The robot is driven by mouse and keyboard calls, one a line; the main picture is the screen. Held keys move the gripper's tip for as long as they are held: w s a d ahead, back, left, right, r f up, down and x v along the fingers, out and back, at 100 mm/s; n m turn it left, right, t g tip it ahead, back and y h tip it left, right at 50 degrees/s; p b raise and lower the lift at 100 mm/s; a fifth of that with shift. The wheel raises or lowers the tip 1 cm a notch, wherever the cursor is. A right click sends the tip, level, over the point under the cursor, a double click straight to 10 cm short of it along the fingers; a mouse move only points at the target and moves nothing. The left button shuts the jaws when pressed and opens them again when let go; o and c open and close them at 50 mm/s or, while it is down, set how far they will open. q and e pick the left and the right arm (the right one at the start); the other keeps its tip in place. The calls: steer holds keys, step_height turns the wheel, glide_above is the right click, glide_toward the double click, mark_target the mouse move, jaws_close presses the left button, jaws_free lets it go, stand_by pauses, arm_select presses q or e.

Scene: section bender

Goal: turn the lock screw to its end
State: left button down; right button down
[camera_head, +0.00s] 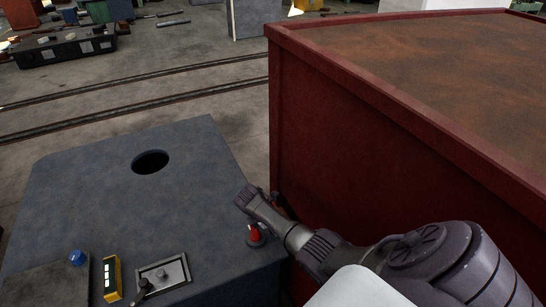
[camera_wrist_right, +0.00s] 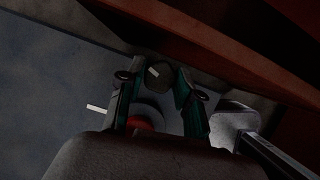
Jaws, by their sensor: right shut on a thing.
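My right gripper (camera_wrist_right: 157,82) is closed on a dark round piece (camera_wrist_right: 158,73) with a small white mark, held between its fingertips in the right wrist view. This piece may be the lock screw, but its shape is too dark to be sure. A red knob-like part (camera_head: 255,236) sits at the right edge of the blue-grey machine top (camera_head: 120,205), just below my right wrist. Red also shows between the fingers in the wrist view (camera_wrist_right: 141,123). In the head view my wrist largely hides the fingers and what they hold. My left gripper is out of view.
A large red box-like body (camera_head: 340,170) stands close along the right. The machine top has a dark round hole (camera_head: 150,162), a blue button (camera_head: 77,257), a yellow block (camera_head: 111,278) and a metal plate with a dark lever (camera_head: 163,273).

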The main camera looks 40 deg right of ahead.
steer(key=m+g, duration=0.1)
steer(key=m, duration=0.1)
steer(key=m+b, duration=0.1)
steer(key=m, duration=0.1)
steer(key=shift+w+f+m+g+y+b, duration=0.1)
steer(key=shift+w+m+g+y+b, duration=0.05)
steer(key=shift+m+g+y+b, duration=0.2)
steer(key=m+g+y+b, duration=0.1)
steer(key=m+b, duration=0.1)
steer(key=m, duration=0.2)
steer(key=shift+d+m, duration=0.1)
steer(key=shift+m, duration=0.25)
steer(key=m+g+y+b, duration=0.1)
steer(key=m+y+b, duration=0.1)
steer(key=m+b, duration=0.1)
steer(key=shift+w+d+m, duration=0.1)
steer(key=shift+m, duration=0.6)
steer(key=shift+m+y+b, duration=0.75)
steer(key=shift+m, duration=1.35)
steer(key=c, duration=0.8)
jaws_free()
steer(key=shift+d, duration=0.1)
steer(key=shift+o, duration=0.2)
